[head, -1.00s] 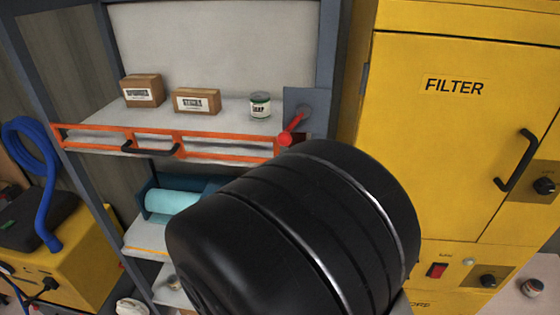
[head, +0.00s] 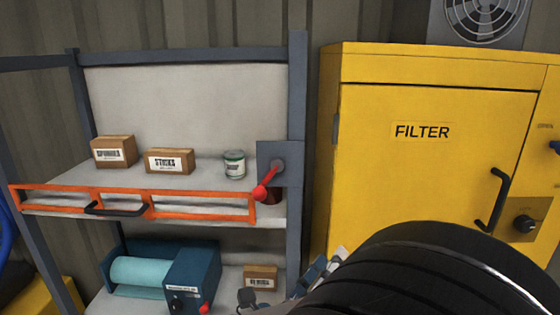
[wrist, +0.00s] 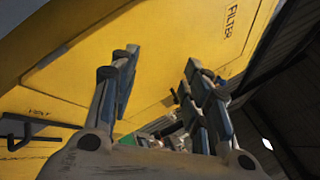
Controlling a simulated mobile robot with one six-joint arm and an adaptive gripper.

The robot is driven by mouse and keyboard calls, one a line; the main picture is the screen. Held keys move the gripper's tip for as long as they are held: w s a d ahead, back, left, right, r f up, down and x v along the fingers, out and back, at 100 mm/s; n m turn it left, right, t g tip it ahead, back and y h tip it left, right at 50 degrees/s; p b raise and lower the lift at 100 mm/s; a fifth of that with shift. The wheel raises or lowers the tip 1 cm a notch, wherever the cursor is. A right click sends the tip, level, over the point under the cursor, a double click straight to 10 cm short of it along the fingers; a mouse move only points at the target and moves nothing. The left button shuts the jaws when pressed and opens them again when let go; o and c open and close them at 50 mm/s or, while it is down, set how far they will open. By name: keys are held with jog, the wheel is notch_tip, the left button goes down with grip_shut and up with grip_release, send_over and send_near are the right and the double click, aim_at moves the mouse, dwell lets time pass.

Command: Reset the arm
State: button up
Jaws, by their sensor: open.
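My gripper (wrist: 160,95) shows in the wrist view with its two fingers spread wide apart and nothing between them. Beyond the fingers is the yellow filter cabinet (wrist: 75,62), seen tilted. In the head view my black arm link (head: 420,275) fills the lower right, in front of the lower part of the filter cabinet (head: 430,170). Small grey-blue parts (head: 318,275), seemingly of my gripper, show at the link's left side, but the fingertips are not clear there.
A shelf rack (head: 297,120) stands left of the cabinet. A blue machine with a teal roll (head: 140,272) sits below. A fan (head: 487,18) is above the cabinet.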

jog(key=s+d+f+m+g+b, duration=0.9)
jog(key=s+d+f+m+g, duration=0.5)
jog(key=d+f+m, duration=0.3)
jog(key=s+a+f+m+g+y+b, duration=0.2)
jog(key=s+f+m+y+b, duration=0.35)
jog(key=f+m, duration=0.4)
jog(key=w+a+f+m+t+y+b, duration=0.1)
jog(key=a+f+m+t+y+b, duration=0.2)
jog(key=a+m+y+b, duration=0.3)
jog(key=shift+a+f+m+t+y+b, duration=0.4)
jog(key=shift+a+m+t+b, duration=0.35)
jog(key=shift+a+m, duration=1.55)
jog(key=shift+d+m, duration=0.65)
jog(key=shift+d, duration=0.05)
